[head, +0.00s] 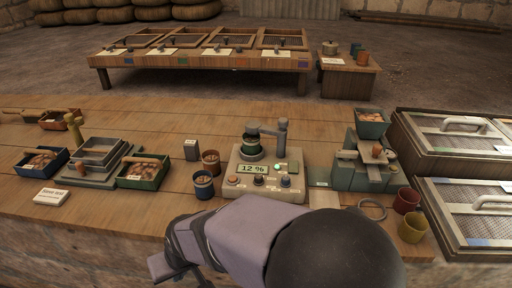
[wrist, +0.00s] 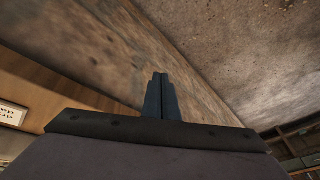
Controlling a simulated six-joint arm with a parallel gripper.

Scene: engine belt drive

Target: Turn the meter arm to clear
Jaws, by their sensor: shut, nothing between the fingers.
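The meter (head: 240,186) stands near the middle of the bench's front part in the head view. It is a pale box with a display (head: 252,168) that seems to read 12 %, a green light beside it and several coloured knobs in front. The meter arm (head: 282,135) is a grey post at its back right, with a bar reaching left over the dark green round cup (head: 251,148). My gripper (wrist: 160,82) is shut and empty in the wrist view, pointing at a blurred wooden or stone surface and apart from the meter. The head view does not show its fingertips.
Two small pots (head: 204,186) stand left of the meter. Trays and a scale-like stand (head: 97,160) are at left. Mesh-topped boxes (head: 450,135) fill the right.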

